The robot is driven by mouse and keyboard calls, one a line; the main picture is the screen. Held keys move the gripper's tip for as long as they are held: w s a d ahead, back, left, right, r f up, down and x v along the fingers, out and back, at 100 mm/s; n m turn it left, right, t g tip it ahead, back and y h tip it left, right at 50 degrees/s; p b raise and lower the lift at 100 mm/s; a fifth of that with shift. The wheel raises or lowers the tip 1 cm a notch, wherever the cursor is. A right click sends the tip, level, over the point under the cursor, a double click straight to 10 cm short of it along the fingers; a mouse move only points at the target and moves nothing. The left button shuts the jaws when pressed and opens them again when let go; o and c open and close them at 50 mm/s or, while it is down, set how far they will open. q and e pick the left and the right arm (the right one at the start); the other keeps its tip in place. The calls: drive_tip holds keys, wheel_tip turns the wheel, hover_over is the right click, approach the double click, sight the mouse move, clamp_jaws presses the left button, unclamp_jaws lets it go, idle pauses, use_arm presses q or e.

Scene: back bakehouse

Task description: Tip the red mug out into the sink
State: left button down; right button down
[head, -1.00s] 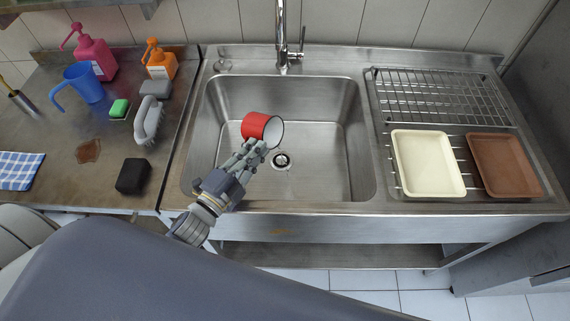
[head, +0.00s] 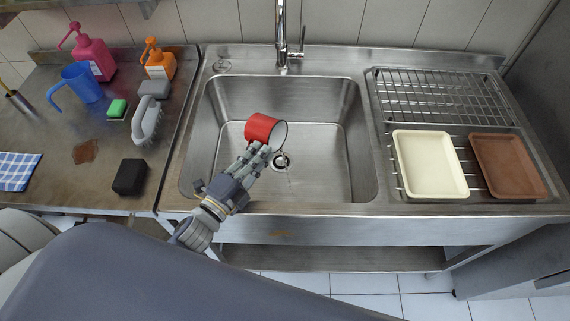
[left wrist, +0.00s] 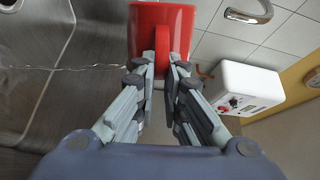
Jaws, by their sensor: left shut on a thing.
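The red mug (head: 261,127) is tipped on its side above the sink basin (head: 232,95), its pale mouth facing right, near the drain (head: 281,161). My left gripper (head: 262,151) is shut on the mug's handle. In the left wrist view, the fingers (left wrist: 163,65) close around the handle below the red mug body (left wrist: 188,22). A thin clear streak (left wrist: 70,67), like a trickle of liquid, runs from beside the mug toward the basin. The mug's inside is mostly hidden. My right gripper is not in view.
The tap (head: 282,40) stands behind the basin. A cream tray (head: 430,165) and a brown tray (head: 509,166) lie on the right drainboard. The left counter holds a blue jug (head: 84,84), pump bottles, a scrubbing brush (head: 147,120) and a black block (head: 130,176).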

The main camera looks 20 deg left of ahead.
sight(257, 137)
use_arm(q)
drive_tip(key=shift+s+d+r+m, duration=0.1)
drive_tip(key=shift+d+m, duration=0.15)
drive_tip(key=shift+m, duration=0.4)
drive_tip(key=shift+d+r+m, duration=0.1)
drive_tip(key=shift+d+m, duration=0.1)
drive_tip(key=shift+m, duration=0.45)
idle(0.4)
drive_tip(key=n, duration=0.1)
drive_tip(key=a+r+n+p, duration=0.1)
drive_tip(key=a+n+p, duration=0.1)
drive_tip(key=n, duration=0.1)
drive_tip(key=shift+w+a+r, duration=0.15)
drive_tip(key=shift+w+a, duration=0.05)
drive_tip(key=shift+w, duration=0.1)
drive_tip(key=shift+w+a+n+p, duration=0.1)
drive_tip(key=shift+a+n+p, duration=0.25)
drive_tip(key=shift+n, duration=0.35)
drive_tip(key=shift+a+n+p, duration=0.2)
drive_tip(key=shift+n+p, duration=0.15)
drive_tip(key=shift+n, duration=0.25)
drive_tip(key=w+a+r+n+p, duration=0.2)
drive_tip(key=a+n+p, duration=0.4)
drive_tip(key=n, duration=0.6)
drive_tip(key=shift+a+n, duration=0.3)
drive_tip(key=shift+a, duration=0.5)
